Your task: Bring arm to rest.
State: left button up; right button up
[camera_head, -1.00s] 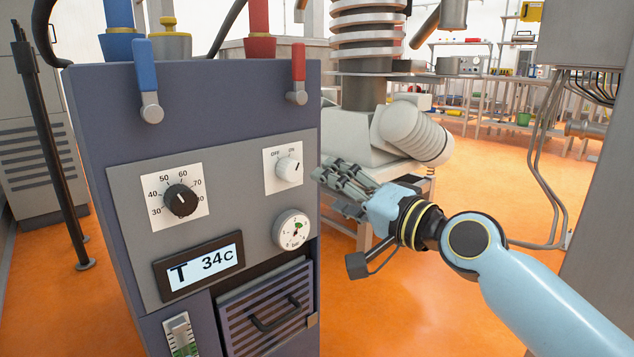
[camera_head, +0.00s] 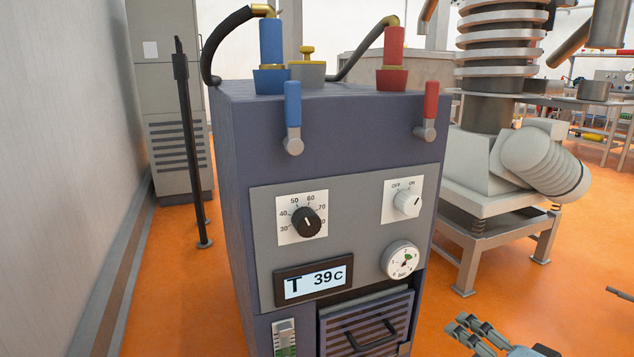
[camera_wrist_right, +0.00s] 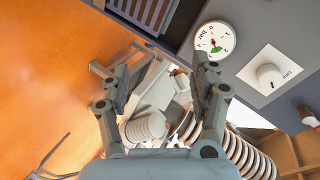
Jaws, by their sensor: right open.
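My right gripper (camera_head: 478,332) is at the bottom right of the head view, with only its fingers and part of its blue wrist in frame. It is to the right of the blue-grey machine (camera_head: 340,125) and apart from it. In the right wrist view my right gripper (camera_wrist_right: 164,84) has its two fingers spread wide with nothing held between them. The rest of the right arm is mostly out of the head view. My left gripper is in neither view.
The machine carries a dial knob (camera_head: 306,221), an OFF/ON knob (camera_head: 407,203), a gauge (camera_head: 402,261) and a display (camera_head: 314,282) reading 39C. A metal stand with a ribbed column (camera_head: 490,88) is behind at right. Orange floor (camera_head: 577,240) is open at right.

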jog(key=s+d+f+n+g+h+p, duration=0.3)
jog(key=s+f+g, duration=0.3)
jog(key=s+f, duration=1.45)
pick_arm(q)
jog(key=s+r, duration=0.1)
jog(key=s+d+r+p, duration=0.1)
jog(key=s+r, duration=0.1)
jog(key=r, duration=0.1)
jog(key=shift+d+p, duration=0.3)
jog(key=shift+p, duration=0.05)
pick_arm(e)
jog(key=s+d+f+n+g, duration=0.1)
jog(key=s+f+n+g, duration=0.2)
jog(key=s, duration=1.1)
jog(key=s+f+n+g+h, duration=0.1)
jog(key=s+f+n+g, duration=0.2)
jog(key=s+f, duration=0.4)
jog(key=s+n, duration=0.1)
jog(key=s, duration=0.7)
jog(key=shift+d+f+g, duration=0.15)
jog(key=shift+d+g, duration=0.15)
jog(key=shift+d, duration=0.05)
